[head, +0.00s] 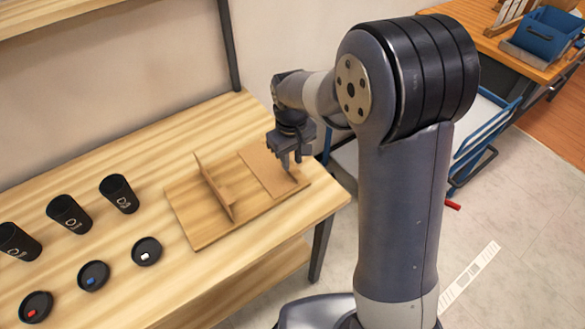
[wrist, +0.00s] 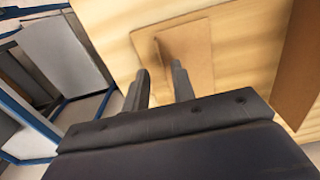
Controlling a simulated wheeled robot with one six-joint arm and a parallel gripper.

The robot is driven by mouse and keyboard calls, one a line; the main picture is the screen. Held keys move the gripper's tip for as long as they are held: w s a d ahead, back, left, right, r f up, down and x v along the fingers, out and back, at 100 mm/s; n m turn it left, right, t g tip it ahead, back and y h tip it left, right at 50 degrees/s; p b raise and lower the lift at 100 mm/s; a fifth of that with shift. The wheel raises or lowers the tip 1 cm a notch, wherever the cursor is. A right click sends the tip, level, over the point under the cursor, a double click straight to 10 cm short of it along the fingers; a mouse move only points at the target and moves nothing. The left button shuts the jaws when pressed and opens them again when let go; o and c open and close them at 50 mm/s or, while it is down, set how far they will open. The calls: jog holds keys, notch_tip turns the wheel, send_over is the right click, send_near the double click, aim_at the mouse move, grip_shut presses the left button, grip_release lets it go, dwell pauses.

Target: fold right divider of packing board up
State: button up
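The wooden packing board (head: 197,236) lies on the table. Its left divider (head: 215,188) stands upright across the board; its face also shows at the right edge of the wrist view (wrist: 300,65). The right divider (head: 262,168) lies flat on the board's right part. It appears in the wrist view (wrist: 199,38) as a flat tan panel. My gripper (head: 291,167) points down at the right divider's right edge. In the wrist view, my gripper's fingers (wrist: 160,85) are apart with a gap between them. Whether the fingertips touch the divider I cannot tell.
Several black cups (head: 69,214) and black lids (head: 93,275) stand left of the board. The table's right edge and a rack post (head: 229,45) are close to my arm. A blue-framed cart (head: 480,130) stands beyond the table at the right.

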aim_at(292, 174)
notch_tip(292, 174, down, 5)
dwell(0.3)
grip_shut()
dwell(1.4)
